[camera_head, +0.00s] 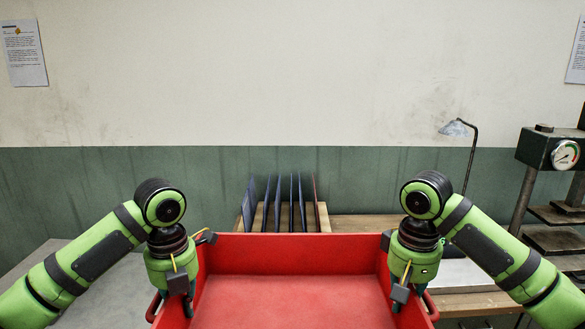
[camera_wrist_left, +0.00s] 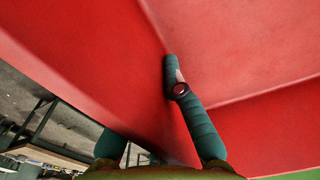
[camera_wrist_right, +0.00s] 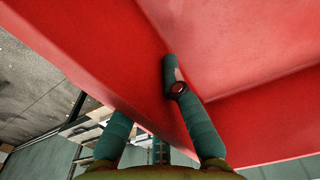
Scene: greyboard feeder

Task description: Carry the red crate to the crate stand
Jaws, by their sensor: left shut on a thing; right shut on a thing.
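The red crate (camera_head: 290,302) is held in front of me between my two arms, and its inside looks empty. Its near side is cut off by the bottom of the head view. My left gripper (camera_head: 182,300) is shut on the crate's left wall, with one finger inside, also seen in the left wrist view (camera_wrist_left: 178,100). My right gripper (camera_head: 402,298) is shut on the crate's right wall in the same way, and its inner finger shows in the right wrist view (camera_wrist_right: 180,100). I cannot make out a crate stand.
Behind the crate a wooden rack (camera_head: 320,216) holds several dark upright boards (camera_head: 279,205) on a wooden bench (camera_head: 368,224). A lamp (camera_head: 458,130) and a press with a gauge (camera_head: 565,154) stand at the right. A grey surface (camera_head: 110,290) lies at the left.

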